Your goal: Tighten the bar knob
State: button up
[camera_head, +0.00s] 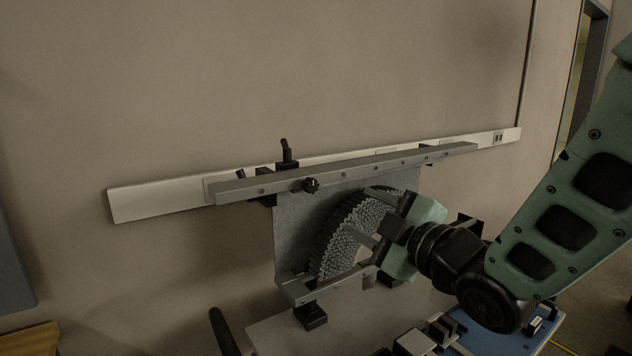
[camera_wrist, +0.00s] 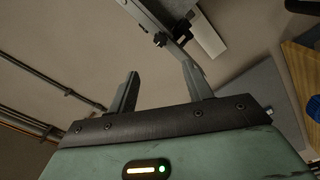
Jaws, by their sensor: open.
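The long grey bar (camera_head: 400,160) runs across the fixture near the wall. A small dark knob (camera_head: 311,185) sits on its front face, left of the middle. My gripper (camera_head: 360,212) is open with nothing between its fingers. It is to the right of the knob and lower in the head view, apart from it, in front of the ribbed grey lattice specimen (camera_head: 332,234). In the wrist view my open fingers (camera_wrist: 160,70) point up toward the end of a grey bar (camera_wrist: 150,18), where a small dark knob-like part (camera_wrist: 160,40) shows beyond the fingertips.
A grey back plate (camera_head: 290,235) stands behind the specimen, with a lower metal bracket (camera_head: 300,290) at its foot. Black clamp handles (camera_head: 286,152) rise behind the bar. A pale rail (camera_head: 150,202) runs along the wall. A blue tray (camera_head: 480,335) lies at lower right.

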aim_at(314, 187)
jog(key=p+x, duration=0.4)
jog(key=x, duration=1.1)
jog(key=shift+w+a+f+p, duration=0.1)
jog(key=shift+p, duration=0.2)
jog(key=c, duration=1)
